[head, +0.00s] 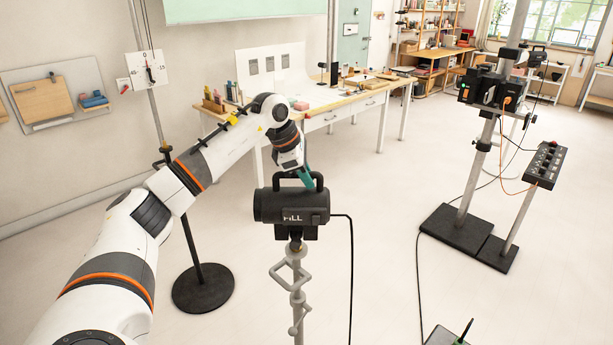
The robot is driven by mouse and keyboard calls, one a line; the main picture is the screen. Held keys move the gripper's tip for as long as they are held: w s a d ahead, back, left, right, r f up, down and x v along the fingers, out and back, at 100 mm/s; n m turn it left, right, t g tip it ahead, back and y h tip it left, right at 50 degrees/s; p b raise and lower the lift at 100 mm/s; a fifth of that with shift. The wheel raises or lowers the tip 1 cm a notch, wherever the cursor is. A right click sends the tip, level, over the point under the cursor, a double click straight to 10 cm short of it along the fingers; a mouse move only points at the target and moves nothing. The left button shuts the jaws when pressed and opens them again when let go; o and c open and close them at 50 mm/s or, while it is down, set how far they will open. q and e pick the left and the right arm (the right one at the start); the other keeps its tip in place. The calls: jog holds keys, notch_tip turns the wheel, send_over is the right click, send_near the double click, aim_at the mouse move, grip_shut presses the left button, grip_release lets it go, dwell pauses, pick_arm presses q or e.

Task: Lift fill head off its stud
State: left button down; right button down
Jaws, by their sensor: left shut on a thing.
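The fill head (265,207) is a dark grey lamp body marked "FILL" with a black handle on top. It sits upright at the top of a grey stand (297,280) in the middle of the head view. My left gripper (305,176) reaches down from behind to the handle and is shut on it. The fingers are small here and partly hidden by the handle. The stud under the head is hidden by the mount. My right gripper is not in view.
A black cable (351,270) hangs from the head's right side. A round-based stand (203,288) is at left. A stand with a black base (460,228) and a control box (545,165) are at right. A workbench (330,105) is behind. Open floor lies between.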

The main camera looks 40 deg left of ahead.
pick_arm(q)
jog(key=shift+r+p, duration=0.85)
jog(key=shift+r, duration=0.6)
jog(key=shift+r+p, duration=1.8)
jog(key=shift+r, duration=0.05)
